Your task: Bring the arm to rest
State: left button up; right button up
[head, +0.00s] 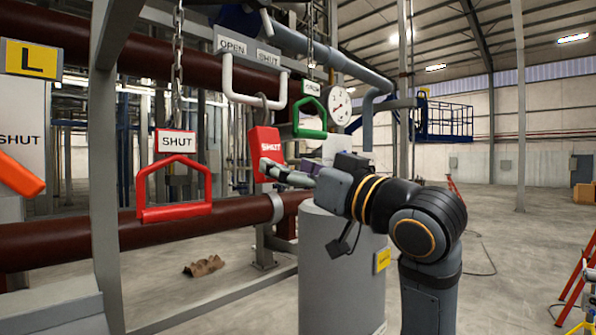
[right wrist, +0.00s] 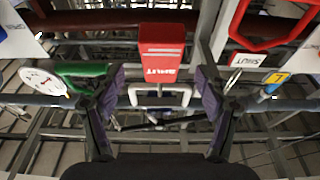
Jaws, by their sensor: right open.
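My right gripper (head: 289,169) is open, its arm coming in from the right in the head view. A red SHUT tag (head: 264,150) hangs just beyond its fingers, below a white handle (head: 229,82). In the right wrist view, the tag (right wrist: 162,52) appears upside down between the spread purple-padded fingers (right wrist: 163,88), apart from both. Whether it lies within their reach in depth is hard to tell. The white handle (right wrist: 160,99) also shows there. My left gripper is not in view.
A red handle (head: 174,213) under a SHUT plate hangs on the left, and a green handle (head: 309,131) hangs close behind my right gripper. A round gauge (head: 339,105) is near it. A grey cylinder (head: 328,270) stands below my forearm. Steel posts and brown pipes frame the left side.

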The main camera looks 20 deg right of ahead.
jog(key=shift+v, duration=0.9)
jog(key=shift+a+f, duration=0.1)
jog(key=shift+a, duration=0.05)
